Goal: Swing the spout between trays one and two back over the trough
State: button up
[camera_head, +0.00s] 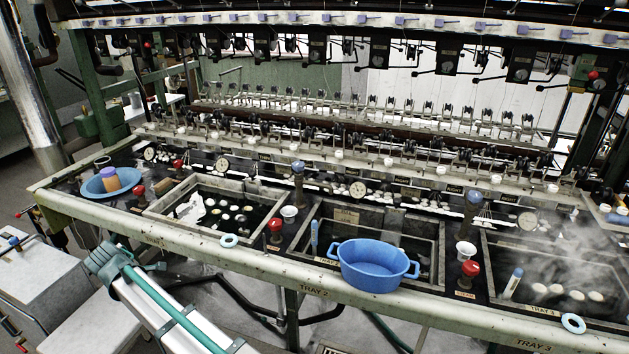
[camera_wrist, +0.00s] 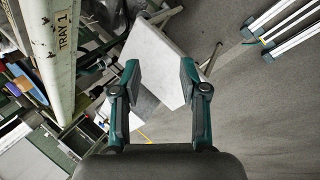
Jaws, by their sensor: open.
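A post with a blue ball knob (camera_head: 298,170) stands upright at the back between trays one and two; I take it for the spout's post. Its outlet arm is too small and dark to tell which way it points. Tray one (camera_head: 165,236) is at the left with pale cocoons in dark water. Tray two (camera_head: 425,283) is in the middle. The trough is not clearly told apart. My gripper (camera_wrist: 158,76) is open and empty in the wrist view, with floor and a pale table below it, away from the spout.
A blue two-handled tub (camera_head: 374,268) sits at tray two's front edge. Red knobs (camera_head: 275,226) and a white cup (camera_head: 289,213) stand between the trays. A blue bowl (camera_head: 110,183) is at the far left. Steam rises over tray three. A pale table (camera_wrist: 150,62) lies under my gripper.

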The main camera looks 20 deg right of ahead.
jog(key=w+d+r+m+g+p, duration=0.15)
jog(key=w+d, duration=0.25)
jog(key=d, duration=0.4)
jog(key=w+d+r+m+g+p, duration=0.1)
jog(key=w+d+r+m, duration=0.15)
jog(key=w+d, duration=0.4)
jog(key=m+g+y+p, duration=0.2)
jog(key=m+y+p, duration=0.2)
jog(key=y, duration=0.2)
send_near(314, 185)
jog(key=shift+t, duration=0.25)
jog(key=p+x, duration=0.1)
jog(key=x, duration=0.1)
jog(key=p+x, duration=0.1)
jog(key=x, duration=0.1)
jog(key=d+p+x, duration=0.1)
jog(key=x, duration=0.2)
jog(key=shift+s+d+f+p, duration=0.1)
jog(key=shift+s+f+p, duration=0.2)
jog(key=shift+f+p, duration=0.1)
jog(key=shift+r, duration=0.1)
grip_shut()
